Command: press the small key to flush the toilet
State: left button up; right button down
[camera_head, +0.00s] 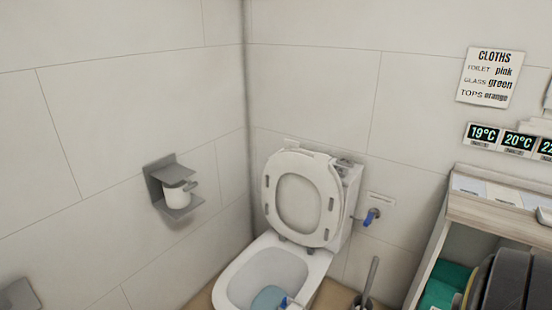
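The white toilet (236,283) stands in the corner, with its seat (272,207) raised and leaning back against the cistern (352,185). A small grey fitting (345,161) shows on the cistern top at the right, partly behind the raised seat. It is too small to tell a small key from a large one. A bluish thing (268,298) shows in the bowl, cut off by the bottom edge. Neither of my grippers is in view.
A grey holder (160,172) with a white roll (178,195) is on the left wall. A blue-handled valve (371,217) and a brush handle (372,275) are right of the toilet.

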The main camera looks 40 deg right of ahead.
aim_at(346, 163)
jog(key=u, duration=1.2)
jog(key=k, duration=1.8)
jog(key=z, duration=1.3)
